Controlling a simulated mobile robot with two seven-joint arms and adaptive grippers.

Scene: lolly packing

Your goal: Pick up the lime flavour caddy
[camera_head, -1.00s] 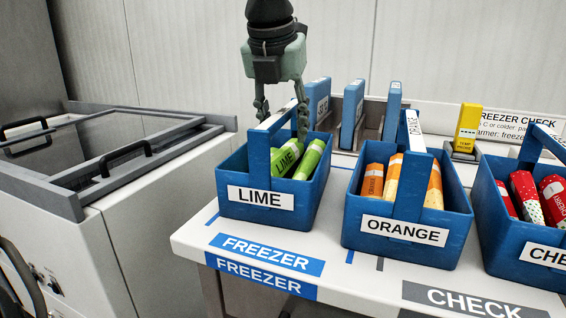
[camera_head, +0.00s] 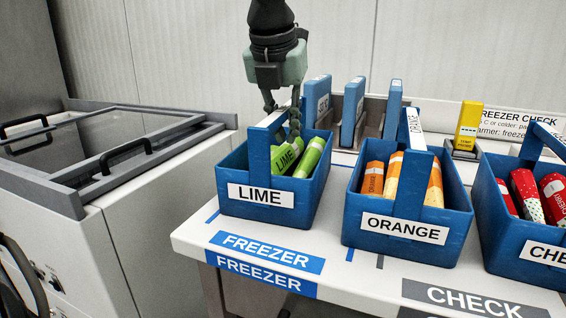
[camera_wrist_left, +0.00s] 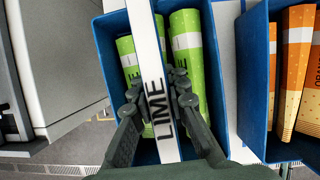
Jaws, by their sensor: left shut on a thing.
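The lime caddy (camera_head: 234,180) is a blue open box with a LIME label and a handle across its top, standing on the white table. It holds green lollies (camera_head: 310,158). My left gripper (camera_head: 283,122) comes down from above and is shut on the caddy's handle. In the left wrist view the fingers (camera_wrist_left: 158,92) close on both sides of the white handle strip marked LIME (camera_wrist_left: 143,40), with green lollies (camera_wrist_left: 187,62) below. The caddy is upright and appears to rest on the table. My right gripper is not in view.
An orange caddy (camera_head: 357,220) stands close on the right, with a cherry caddy (camera_head: 495,232) beyond it. Blue packs (camera_head: 352,112) stand in a rack behind. A yellow device (camera_head: 468,127) is at the back. A freezer chest (camera_head: 150,215) with a black-handled lid is at the left.

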